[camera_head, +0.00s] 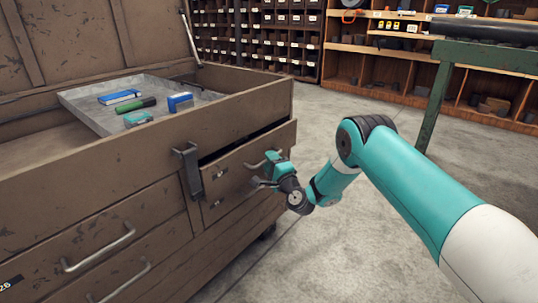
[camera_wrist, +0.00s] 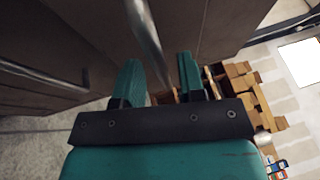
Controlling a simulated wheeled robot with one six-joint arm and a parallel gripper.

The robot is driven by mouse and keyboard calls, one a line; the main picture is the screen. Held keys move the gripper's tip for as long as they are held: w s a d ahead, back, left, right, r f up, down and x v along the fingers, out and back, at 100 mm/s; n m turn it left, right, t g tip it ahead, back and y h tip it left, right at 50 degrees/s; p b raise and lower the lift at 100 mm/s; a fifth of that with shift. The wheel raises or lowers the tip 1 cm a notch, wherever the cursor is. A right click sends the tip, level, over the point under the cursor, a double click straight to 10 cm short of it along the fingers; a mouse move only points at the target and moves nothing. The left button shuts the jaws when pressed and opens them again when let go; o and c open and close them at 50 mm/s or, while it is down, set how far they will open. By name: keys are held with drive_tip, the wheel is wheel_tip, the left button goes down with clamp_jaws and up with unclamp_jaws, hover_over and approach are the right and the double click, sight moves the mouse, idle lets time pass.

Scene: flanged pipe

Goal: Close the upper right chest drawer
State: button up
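The brown chest's upper right drawer (camera_head: 240,168) stands slightly out, with a dark gap above its front. Its metal handle (camera_head: 255,165) is partly hidden by my gripper (camera_head: 265,172), which is at the drawer front. In the wrist view, the two teal fingers of my gripper (camera_wrist: 160,82) are apart. The handle bar (camera_wrist: 146,35) runs between them, closer to the left finger. I cannot tell whether a finger touches it.
The chest lid is up, and a grey tray (camera_head: 84,109) with several small items sits in the top. A dark latch (camera_head: 191,172) hangs beside the drawer. A green-legged bench (camera_head: 434,105) stands at right, shelves behind. The concrete floor (camera_head: 310,110) right of the chest is clear.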

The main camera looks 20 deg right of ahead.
drive_tip(key=shift+w+r, duration=0.2)
drive_tip(key=shift+w, duration=0.4)
